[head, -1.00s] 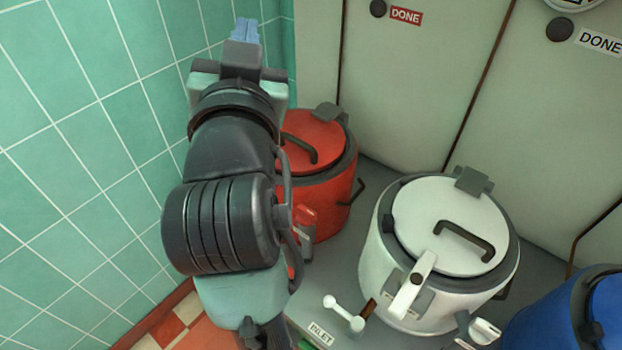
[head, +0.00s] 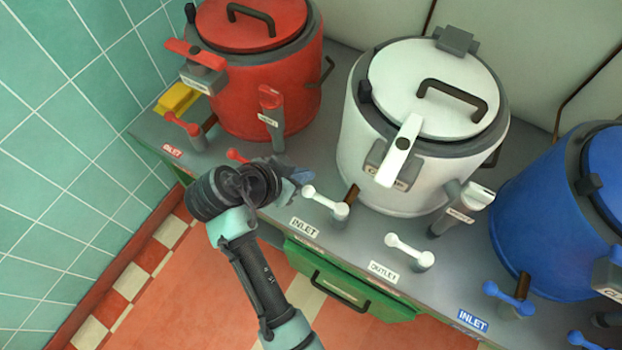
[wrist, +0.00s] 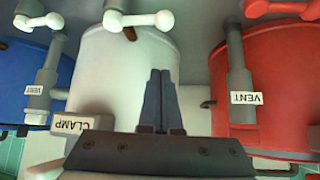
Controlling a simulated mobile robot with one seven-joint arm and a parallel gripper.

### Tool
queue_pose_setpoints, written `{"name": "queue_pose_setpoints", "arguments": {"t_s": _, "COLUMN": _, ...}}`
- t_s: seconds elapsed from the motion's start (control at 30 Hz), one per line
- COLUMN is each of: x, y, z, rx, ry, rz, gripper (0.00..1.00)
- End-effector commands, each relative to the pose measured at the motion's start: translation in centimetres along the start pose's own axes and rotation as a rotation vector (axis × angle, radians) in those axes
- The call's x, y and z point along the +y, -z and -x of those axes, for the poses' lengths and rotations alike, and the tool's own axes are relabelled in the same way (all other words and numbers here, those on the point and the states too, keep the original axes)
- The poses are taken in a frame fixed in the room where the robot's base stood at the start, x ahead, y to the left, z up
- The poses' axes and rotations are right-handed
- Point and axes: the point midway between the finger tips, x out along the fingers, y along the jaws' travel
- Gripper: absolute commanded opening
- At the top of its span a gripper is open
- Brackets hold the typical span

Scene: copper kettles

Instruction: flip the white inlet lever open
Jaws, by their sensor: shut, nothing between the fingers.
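The white inlet lever (head: 326,203) stands on the counter front below the white kettle (head: 390,195), behind its INLET label (head: 304,227). Its bar runs from a round knob at the upper left to a pivot at the lower right. It also shows at the top of the wrist view (wrist: 138,20), beyond my fingertips. My gripper (head: 303,176) is just left of and behind the lever's knob in the head view. Its blue fingers are together and empty in the wrist view (wrist: 160,72). I cannot tell whether they touch the lever.
The white outlet lever (head: 409,252) is to the right. A red lever (head: 238,156) lies behind my wrist. The red kettle (head: 265,90) and blue kettle (head: 555,220) flank the white one. A white vent handle (head: 470,195) and a green drawer (head: 345,290) are near.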

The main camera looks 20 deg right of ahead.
Motion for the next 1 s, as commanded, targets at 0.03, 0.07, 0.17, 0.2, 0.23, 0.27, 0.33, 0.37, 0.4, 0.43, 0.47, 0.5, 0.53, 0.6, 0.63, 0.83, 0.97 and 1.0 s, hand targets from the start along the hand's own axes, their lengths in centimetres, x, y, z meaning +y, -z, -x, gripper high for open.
{"name": "queue_pose_setpoints", "arguments": {"t_s": 0.03, "x": 0.0, "y": 0.0, "z": -0.3, "rx": 0.0, "ry": -0.001, "rz": 0.0, "gripper": 0.0}}
{"name": "queue_pose_setpoints", "arguments": {"t_s": 0.07, "x": 0.0, "y": 0.0, "z": -0.6, "rx": 0.0, "ry": -0.001, "rz": -0.001, "gripper": 0.0}}
{"name": "queue_pose_setpoints", "arguments": {"t_s": 0.17, "x": 0.1, "y": 0.0, "z": -1.9, "rx": 0.0, "ry": -0.003, "rz": -0.001, "gripper": 0.0}}
{"name": "queue_pose_setpoints", "arguments": {"t_s": 0.2, "x": 0.1, "y": 0.0, "z": -2.6, "rx": 0.0, "ry": -0.003, "rz": -0.001, "gripper": 0.0}}
{"name": "queue_pose_setpoints", "arguments": {"t_s": 0.23, "x": 0.1, "y": -0.1, "z": -3.3, "rx": 0.0, "ry": -0.004, "rz": -0.001, "gripper": 0.0}}
{"name": "queue_pose_setpoints", "arguments": {"t_s": 0.27, "x": 0.1, "y": 0.0, "z": -3.9, "rx": 0.0, "ry": -0.004, "rz": -0.001, "gripper": 0.0}}
{"name": "queue_pose_setpoints", "arguments": {"t_s": 0.33, "x": 0.1, "y": -0.1, "z": -5.5, "rx": -0.001, "ry": -0.004, "rz": -0.002, "gripper": 0.0}}
{"name": "queue_pose_setpoints", "arguments": {"t_s": 0.37, "x": 0.1, "y": 0.0, "z": -6.2, "rx": 0.0, "ry": -0.003, "rz": -0.001, "gripper": 0.0}}
{"name": "queue_pose_setpoints", "arguments": {"t_s": 0.4, "x": 0.1, "y": -0.1, "z": -7.0, "rx": -0.001, "ry": -0.003, "rz": -0.001, "gripper": 0.0}}
{"name": "queue_pose_setpoints", "arguments": {"t_s": 0.43, "x": 0.1, "y": -0.1, "z": -7.7, "rx": 0.0, "ry": -0.003, "rz": -0.001, "gripper": 0.0}}
{"name": "queue_pose_setpoints", "arguments": {"t_s": 0.47, "x": 0.1, "y": -0.1, "z": -8.3, "rx": 0.0, "ry": -0.003, "rz": -0.001, "gripper": 0.0}}
{"name": "queue_pose_setpoints", "arguments": {"t_s": 0.5, "x": 0.0, "y": 0.0, "z": -9.2, "rx": 0.001, "ry": -0.002, "rz": 0.0, "gripper": 0.0}}
{"name": "queue_pose_setpoints", "arguments": {"t_s": 0.53, "x": 0.1, "y": 0.0, "z": -9.8, "rx": 0.0, "ry": -0.002, "rz": 0.0, "gripper": 0.0}}
{"name": "queue_pose_setpoints", "arguments": {"t_s": 0.6, "x": 0.0, "y": -0.7, "z": -9.7, "rx": -0.002, "ry": 0.002, "rz": 0.004, "gripper": 0.0}}
{"name": "queue_pose_setpoints", "arguments": {"t_s": 0.63, "x": -0.1, "y": -1.1, "z": -9.3, "rx": -0.001, "ry": 0.004, "rz": 0.003, "gripper": 0.0}}
{"name": "queue_pose_setpoints", "arguments": {"t_s": 0.83, "x": 0.0, "y": -2.9, "z": -8.1, "rx": -0.001, "ry": 0.002, "rz": 0.002, "gripper": 0.0}}
{"name": "queue_pose_setpoints", "arguments": {"t_s": 0.97, "x": 0.0, "y": -3.3, "z": -7.8, "rx": 0.0, "ry": 0.002, "rz": 0.001, "gripper": 0.0}}
{"name": "queue_pose_setpoints", "arguments": {"t_s": 1.0, "x": 0.0, "y": -3.4, "z": -7.8, "rx": 0.0, "ry": 0.002, "rz": 0.0, "gripper": 0.0}}
